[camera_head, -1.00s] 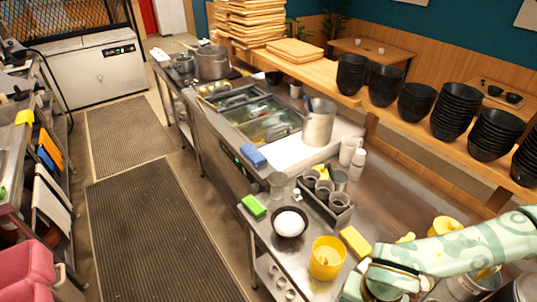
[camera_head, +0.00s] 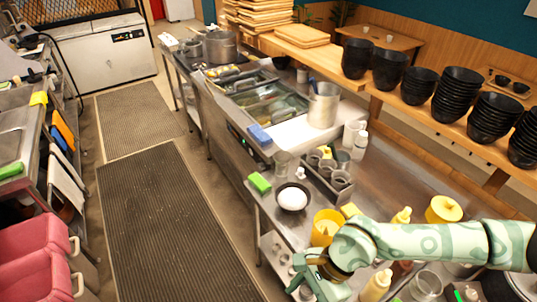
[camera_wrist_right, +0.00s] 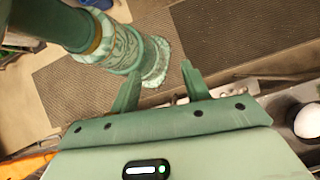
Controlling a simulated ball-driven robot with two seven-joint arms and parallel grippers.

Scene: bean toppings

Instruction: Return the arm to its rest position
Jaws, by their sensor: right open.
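My right arm comes in from the right edge in the head view, with a pale green patterned forearm. My right gripper (camera_head: 308,276) is low in the head view, near the front edge of the steel counter and just left of the yellow container (camera_head: 325,228). In the right wrist view the fingers of my right gripper (camera_wrist_right: 161,86) stand apart with nothing between them. Floor mat and part of my own body show beyond them. My left gripper is in neither view.
A black bowl (camera_head: 280,199) with a white, egg-like mound stands beside the yellow container, with a green sponge (camera_head: 259,183) near the edge. Bottles (camera_head: 376,286) stand close to my right forearm. Stacked black bowls (camera_head: 458,95) line the shelf. The matted floor (camera_head: 160,225) at left is clear.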

